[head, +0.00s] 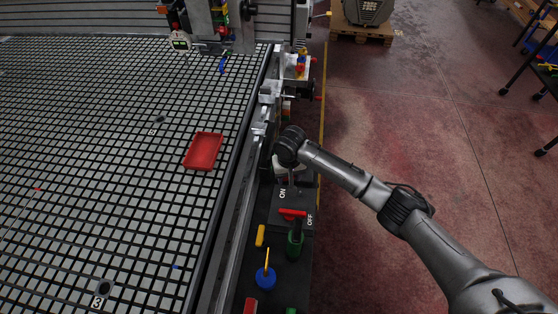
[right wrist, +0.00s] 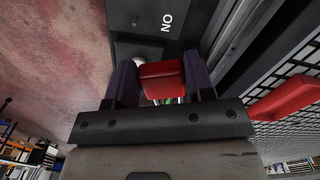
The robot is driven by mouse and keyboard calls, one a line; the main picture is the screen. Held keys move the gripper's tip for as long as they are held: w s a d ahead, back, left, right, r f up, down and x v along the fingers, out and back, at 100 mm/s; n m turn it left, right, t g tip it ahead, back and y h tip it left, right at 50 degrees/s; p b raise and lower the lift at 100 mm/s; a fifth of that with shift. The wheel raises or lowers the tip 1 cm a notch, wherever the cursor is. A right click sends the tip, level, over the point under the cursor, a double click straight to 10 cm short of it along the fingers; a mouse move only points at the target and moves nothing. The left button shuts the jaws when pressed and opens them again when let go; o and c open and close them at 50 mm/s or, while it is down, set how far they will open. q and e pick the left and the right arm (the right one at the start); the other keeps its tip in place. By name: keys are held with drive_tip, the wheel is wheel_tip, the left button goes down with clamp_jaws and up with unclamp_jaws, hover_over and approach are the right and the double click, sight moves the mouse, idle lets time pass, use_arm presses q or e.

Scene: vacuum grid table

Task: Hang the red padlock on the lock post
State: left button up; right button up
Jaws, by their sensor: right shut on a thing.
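The red padlock (right wrist: 162,78) shows in the right wrist view between the two dark fingers of my right gripper (right wrist: 160,86), which is shut on it. I cannot clearly pick out the lock post; a pale rounded part shows beside a finger in the right wrist view (right wrist: 138,62). My left gripper is not in view.
A red tray (head: 190,164) lies on the grid table (head: 120,200). A red handle (head: 293,213), a green knob (head: 295,244), a blue knob (head: 265,278) and a yellow piece (head: 260,236) stand along the panel strip. Metal rail fittings (head: 268,95) line the table's edge.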

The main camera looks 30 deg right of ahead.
drive_tip(key=s+d+f, duration=0.3)
drive_tip(key=d+f, duration=0.2)
drive_tip(key=f, duration=0.5)
drive_tip(key=shift+s+m+p, duration=0.3)
drive_tip(key=shift+m+p, duration=0.05)
drive_tip(key=shift+m, duration=0.05)
